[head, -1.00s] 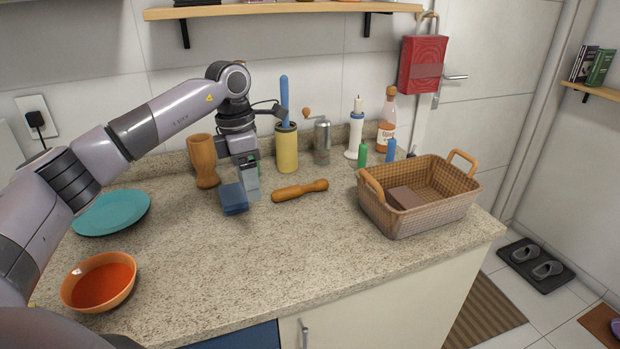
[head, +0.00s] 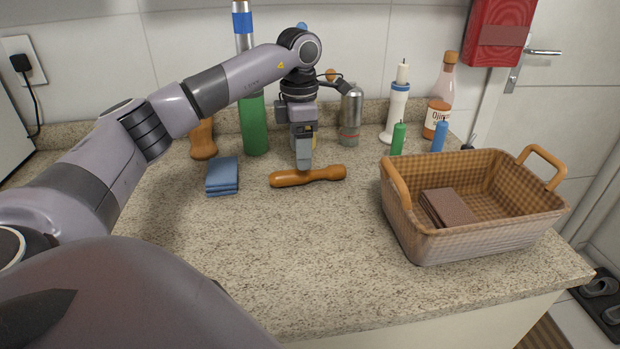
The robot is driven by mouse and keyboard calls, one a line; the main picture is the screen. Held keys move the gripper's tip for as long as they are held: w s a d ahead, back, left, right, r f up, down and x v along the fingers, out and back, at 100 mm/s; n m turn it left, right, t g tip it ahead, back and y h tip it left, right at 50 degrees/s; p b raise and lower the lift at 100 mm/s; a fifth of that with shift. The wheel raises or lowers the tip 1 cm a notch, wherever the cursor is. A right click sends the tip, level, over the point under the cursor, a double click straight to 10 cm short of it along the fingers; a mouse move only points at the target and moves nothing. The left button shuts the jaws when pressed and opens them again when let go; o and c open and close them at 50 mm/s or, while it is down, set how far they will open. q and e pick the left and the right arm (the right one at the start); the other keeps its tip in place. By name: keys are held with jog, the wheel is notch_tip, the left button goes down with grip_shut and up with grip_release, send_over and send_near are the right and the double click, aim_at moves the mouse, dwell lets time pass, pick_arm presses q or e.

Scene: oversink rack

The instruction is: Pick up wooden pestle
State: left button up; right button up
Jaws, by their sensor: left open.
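The wooden pestle (head: 325,174) lies on its side on the granite counter, left of the wicker basket, running roughly left to right. My left gripper (head: 304,166) points down directly at the pestle's middle, just behind or over it. Its jaws are open; only one finger shows clearly, and I cannot tell whether it touches the pestle. My right gripper is not in view.
A wicker basket (head: 470,247) holding a brown block (head: 447,207) stands to the right. A folded blue cloth (head: 222,176) lies to the left. A green bottle (head: 253,125), a metal grinder (head: 350,118) and candles stand behind. The front counter is clear.

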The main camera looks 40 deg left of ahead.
aim_at(308, 176)
pick_arm(q)
jog(key=f, duration=0.2)
jog(key=s+f, duration=0.1)
jog(key=f, duration=0.1)
jog(key=shift+a+f, duration=0.15)
jog(key=shift+f, duration=0.2)
jog(key=shift+w+f, duration=0.1)
jog(key=shift+f, duration=0.3)
jog(key=c, duration=1.2)
